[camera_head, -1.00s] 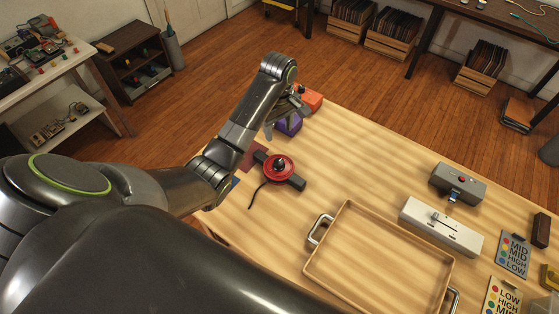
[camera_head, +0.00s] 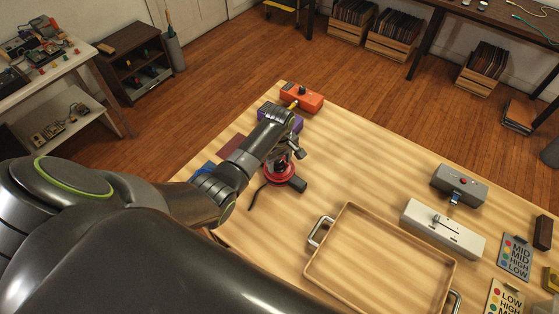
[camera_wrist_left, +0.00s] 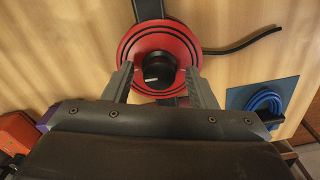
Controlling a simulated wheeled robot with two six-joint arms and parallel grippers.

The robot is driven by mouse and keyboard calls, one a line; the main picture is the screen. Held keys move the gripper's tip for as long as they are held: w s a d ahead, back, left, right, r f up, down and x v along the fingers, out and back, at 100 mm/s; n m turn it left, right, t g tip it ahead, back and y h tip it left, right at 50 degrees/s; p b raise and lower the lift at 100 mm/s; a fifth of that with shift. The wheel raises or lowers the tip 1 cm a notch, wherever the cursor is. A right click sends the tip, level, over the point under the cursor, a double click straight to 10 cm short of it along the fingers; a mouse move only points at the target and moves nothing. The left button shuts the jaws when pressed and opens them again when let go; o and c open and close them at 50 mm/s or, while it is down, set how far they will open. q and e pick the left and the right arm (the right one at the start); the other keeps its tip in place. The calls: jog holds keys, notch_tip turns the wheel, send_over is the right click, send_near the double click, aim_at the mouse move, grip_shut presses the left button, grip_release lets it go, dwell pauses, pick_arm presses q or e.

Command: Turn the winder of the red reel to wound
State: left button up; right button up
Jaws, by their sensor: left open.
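The red reel (camera_head: 277,173) sits on a dark base on the wooden table, partly hidden behind my left gripper in the head view. In the left wrist view the red reel (camera_wrist_left: 132,48) shows as a red disc with dark rings. Its winder, a black knob (camera_wrist_left: 158,70) with a light mark, stands at the disc's middle. My left gripper (camera_head: 290,152) is over the reel. In the wrist view its two fingers (camera_wrist_left: 160,82) are open, one on each side of the knob, with gaps between; contact cannot be told. My right gripper is not in view.
An orange box (camera_head: 302,98) and a purple box (camera_head: 294,121) lie beyond the reel. A wooden tray (camera_head: 349,205) with metal handles is to the right. A black cord leaves the reel. A blue item (camera_wrist_left: 264,100) lies nearby.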

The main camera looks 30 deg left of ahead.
pick_arm(q)
jog(key=c, duration=1)
